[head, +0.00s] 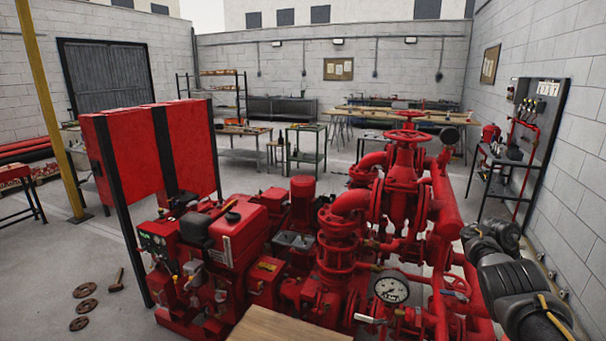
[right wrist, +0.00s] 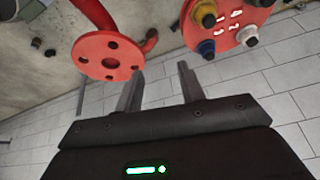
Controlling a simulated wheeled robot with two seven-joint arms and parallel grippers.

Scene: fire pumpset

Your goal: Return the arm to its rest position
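My right arm (head: 515,285) comes in from the lower right of the head view, bent beside the red pump set (head: 345,235); its gripper fingers cannot be made out there. In the right wrist view my right gripper (right wrist: 160,82) has its two fingers apart with nothing between them. Beyond the fingers are a red flange with holes (right wrist: 108,55) at upper left and a red round plate with coloured knobs (right wrist: 228,22) at upper right. My left arm and gripper are not in view.
A pressure gauge (head: 391,289) and a red handwheel valve (head: 407,136) stand on the pump set, left of my right arm. A block wall (head: 560,200) and a dark wall panel (head: 540,115) are on the right. Open floor (head: 75,250) lies at left with several rusty discs and a hammer.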

